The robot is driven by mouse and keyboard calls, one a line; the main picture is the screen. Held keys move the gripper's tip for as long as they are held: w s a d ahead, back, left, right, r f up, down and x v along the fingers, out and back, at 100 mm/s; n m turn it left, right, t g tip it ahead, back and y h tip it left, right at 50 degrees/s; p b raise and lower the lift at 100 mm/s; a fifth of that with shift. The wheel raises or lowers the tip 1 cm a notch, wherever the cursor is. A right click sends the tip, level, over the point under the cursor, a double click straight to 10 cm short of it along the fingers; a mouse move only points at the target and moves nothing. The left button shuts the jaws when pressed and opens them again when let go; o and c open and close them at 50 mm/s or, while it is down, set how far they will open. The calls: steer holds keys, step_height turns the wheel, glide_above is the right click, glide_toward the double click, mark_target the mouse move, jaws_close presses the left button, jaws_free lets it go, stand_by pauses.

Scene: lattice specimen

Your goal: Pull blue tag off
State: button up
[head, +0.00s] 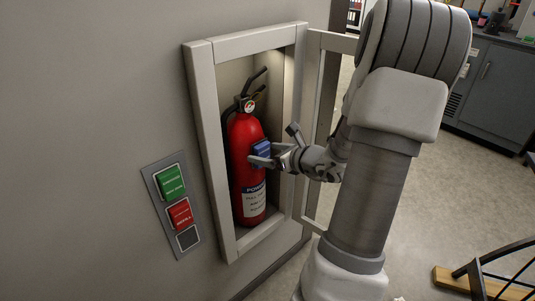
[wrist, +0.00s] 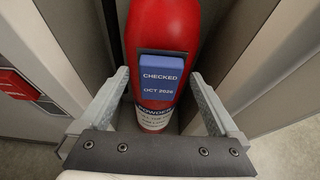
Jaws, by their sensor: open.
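The blue tag (wrist: 160,80) is on the front of the red fire extinguisher (wrist: 188,22) and reads "CHECKED OCT 2026" in the wrist view. In the head view the tag (head: 261,149) shows at the right side of the extinguisher (head: 244,160), which stands upright in a wall cabinet. My gripper (wrist: 158,85) is open, its two fingers reaching either side of the extinguisher and the tag in the wrist view. In the head view my gripper (head: 262,156) is at the tag, partly covering it. I cannot tell whether the fingers touch anything.
The cabinet frame (head: 205,110) surrounds the extinguisher closely, and its framed door (head: 318,130) stands open at the right. A wall panel (head: 151,180) with a green and a red button is at the left. A grey cabinet (head: 490,85) stands at the back right.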

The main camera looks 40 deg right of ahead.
steer(key=c, duration=1.4)
steer(key=o, duration=0.6)
steer(key=c, duration=0.6)
steer(key=shift+o, duration=0.2)
